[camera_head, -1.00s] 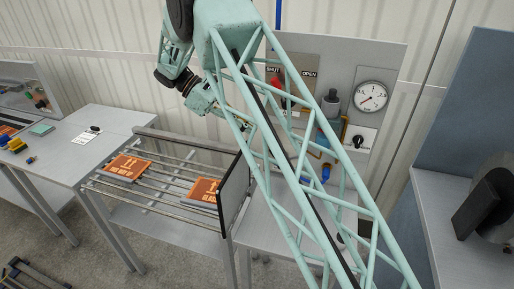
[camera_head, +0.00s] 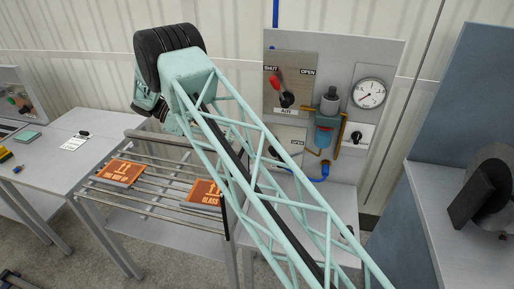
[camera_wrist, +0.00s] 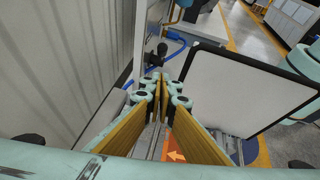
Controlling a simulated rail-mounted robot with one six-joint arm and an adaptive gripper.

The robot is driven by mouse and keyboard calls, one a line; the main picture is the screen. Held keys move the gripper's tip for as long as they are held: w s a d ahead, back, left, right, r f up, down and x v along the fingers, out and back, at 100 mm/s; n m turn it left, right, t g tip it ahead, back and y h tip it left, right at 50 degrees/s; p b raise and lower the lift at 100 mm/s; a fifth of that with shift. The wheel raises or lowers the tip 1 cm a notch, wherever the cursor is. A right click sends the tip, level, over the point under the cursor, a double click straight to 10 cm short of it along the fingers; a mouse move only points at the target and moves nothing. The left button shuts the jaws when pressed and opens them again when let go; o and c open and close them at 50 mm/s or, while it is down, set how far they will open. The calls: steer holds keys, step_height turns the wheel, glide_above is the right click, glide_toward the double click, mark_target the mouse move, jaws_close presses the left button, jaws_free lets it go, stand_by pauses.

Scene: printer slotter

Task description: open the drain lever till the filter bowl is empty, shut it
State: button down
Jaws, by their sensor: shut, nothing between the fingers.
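The filter bowl (camera_head: 324,138) hangs on the wall panel in the head view and looks blue; its liquid level is too small to judge. My gripper (camera_wrist: 155,88) is shut and empty in the wrist view, apart from the panel. In the head view the gripper is mostly hidden behind my arm, over the roller rack.
A red-handled AIR lever (camera_head: 277,87) leans toward SHUT. A gauge (camera_head: 369,93) and a black knob (camera_head: 356,135) sit to the right. The rack holds orange boxes (camera_head: 121,173). A dark-edged upright board (camera_wrist: 240,85) stands right of my gripper.

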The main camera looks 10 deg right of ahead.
steer(key=shift+f, duration=0.1)
stand_by(0.5)
steer(key=d+r+x, duration=0.1)
steer(key=r+x, duration=0.1)
steer(key=x, duration=1)
steer(key=shift+s+d, duration=0.2)
steer(key=shift+d, duration=0.25)
steer(key=shift+r, duration=0.1)
steer(key=shift+s+r, duration=0.1)
steer(key=shift+r, duration=0.05)
steer(key=shift+d+r+y, duration=0.1)
steer(key=shift+d+y, duration=0.05)
steer(key=shift+y, duration=0.15)
